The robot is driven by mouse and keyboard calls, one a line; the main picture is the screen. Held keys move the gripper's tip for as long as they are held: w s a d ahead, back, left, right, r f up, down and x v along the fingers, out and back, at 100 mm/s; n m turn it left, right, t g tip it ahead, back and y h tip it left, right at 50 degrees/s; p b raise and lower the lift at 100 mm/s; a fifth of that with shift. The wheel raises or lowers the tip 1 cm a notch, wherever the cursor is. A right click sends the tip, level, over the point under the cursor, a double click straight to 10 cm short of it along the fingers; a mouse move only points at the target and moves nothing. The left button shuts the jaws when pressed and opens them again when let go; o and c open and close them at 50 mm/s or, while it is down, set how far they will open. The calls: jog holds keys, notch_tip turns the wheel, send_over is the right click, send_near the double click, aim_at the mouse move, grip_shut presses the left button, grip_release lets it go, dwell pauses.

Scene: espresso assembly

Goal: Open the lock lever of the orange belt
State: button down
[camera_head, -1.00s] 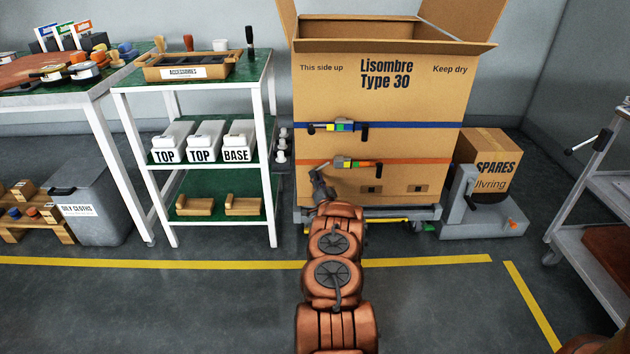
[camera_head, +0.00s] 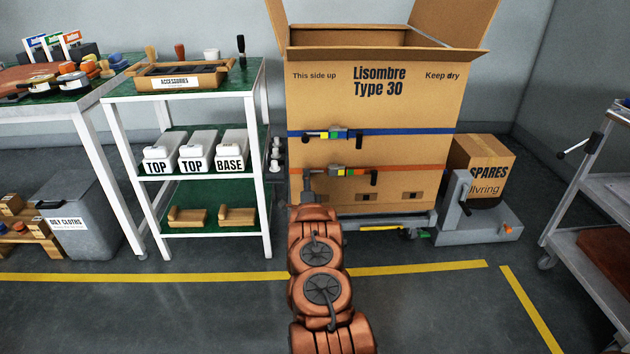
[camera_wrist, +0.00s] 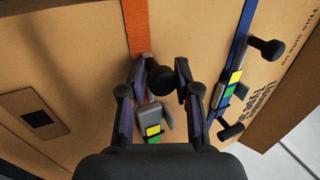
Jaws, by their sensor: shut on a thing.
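The orange belt (camera_head: 420,171) runs across the front of the large cardboard box, below the blue belt (camera_head: 420,131). Its buckle (camera_head: 340,171), grey with yellow and green patches, also shows in the wrist view (camera_wrist: 154,125). My gripper (camera_wrist: 160,72) is at the buckle's left end in the head view. In the wrist view its two fingers stand either side of a dark round knob (camera_wrist: 160,79) on the orange belt's lever, shut on it. The lower buckle is partly hidden by my gripper's body. The blue belt's buckle (camera_wrist: 232,90) lies to the right, apart from my fingers.
The box (camera_head: 375,110) stands open on a low trolley. A green-shelved rack (camera_head: 258,210) is close on the left. The spares box (camera_head: 485,150) stands at the right and a grey cart (camera_head: 600,170) farther right. The floor in front is clear.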

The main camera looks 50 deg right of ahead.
jog(key=shift+d+r+m, duration=0.1)
jog(key=shift+r+m, duration=0.2)
jog(key=shift+r, duration=0.05)
jog(key=c, duration=0.9)
grip_release()
jog(key=shift+f, duration=0.1)
jog(key=shift+f, duration=0.15)
jog(key=v, duration=1.2)
jog(key=shift+w, duration=0.1)
